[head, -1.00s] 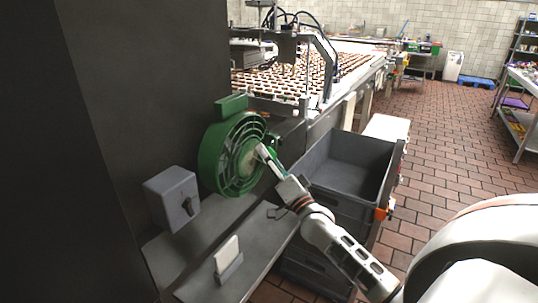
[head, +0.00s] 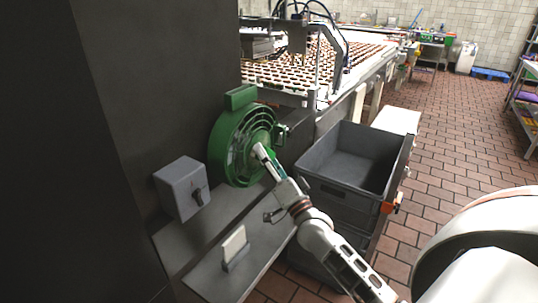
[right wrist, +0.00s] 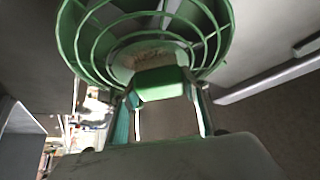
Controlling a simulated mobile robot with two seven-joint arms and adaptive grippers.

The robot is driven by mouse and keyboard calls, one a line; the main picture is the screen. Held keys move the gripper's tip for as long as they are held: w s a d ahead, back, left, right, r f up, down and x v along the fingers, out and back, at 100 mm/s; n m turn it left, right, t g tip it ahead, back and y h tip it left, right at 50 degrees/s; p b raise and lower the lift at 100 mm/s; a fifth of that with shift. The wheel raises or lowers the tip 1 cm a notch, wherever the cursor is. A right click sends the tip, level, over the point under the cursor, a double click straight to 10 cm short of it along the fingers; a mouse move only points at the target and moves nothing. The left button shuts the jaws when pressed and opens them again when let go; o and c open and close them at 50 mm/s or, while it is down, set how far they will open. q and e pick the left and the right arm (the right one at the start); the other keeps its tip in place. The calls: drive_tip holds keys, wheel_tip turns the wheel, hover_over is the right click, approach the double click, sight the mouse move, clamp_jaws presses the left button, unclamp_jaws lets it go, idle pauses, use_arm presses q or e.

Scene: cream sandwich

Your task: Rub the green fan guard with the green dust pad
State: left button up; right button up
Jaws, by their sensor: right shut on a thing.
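The green fan guard (head: 222,150) is a round ringed cage on the dark wall, left of centre in the head view. In the right wrist view its curved bars (right wrist: 68,32) fill the top, with a pale, brownish patch on the hub (right wrist: 150,57). My right gripper (head: 264,154) is shut on the green dust pad (right wrist: 163,83), between its fingers in the right wrist view. The pad is in front of the guard's hub and overlaps it there; I cannot tell whether they touch. My left gripper is not in view.
A grey switch box (head: 178,187) is on the wall left of the guard. A ledge below carries a small upright pale block in a holder (head: 235,248). A grey crate (head: 345,190) stands right of my arm. A conveyor (head: 285,97) with rows of biscuits is behind.

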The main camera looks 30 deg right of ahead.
drive_tip(key=shift+s+a, duration=0.3)
drive_tip(key=shift+a, duration=0.4)
drive_tip(key=shift+s+a, duration=0.25)
drive_tip(key=shift+a, duration=0.4)
drive_tip(key=shift+r, duration=0.65)
drive_tip(key=shift+w+d, duration=0.55)
drive_tip(key=shift+d, duration=0.85)
drive_tip(key=shift+w+d, duration=0.6)
drive_tip(key=shift+d, duration=0.8)
drive_tip(key=shift+w+d, duration=0.55)
drive_tip(key=shift+d, duration=0.85)
drive_tip(key=s+d, duration=0.2)
drive_tip(key=s, duration=0.3)
drive_tip(key=shift+s+d, duration=0.15)
drive_tip(key=shift+s, duration=0.15)
drive_tip(key=shift+s, duration=0.1)
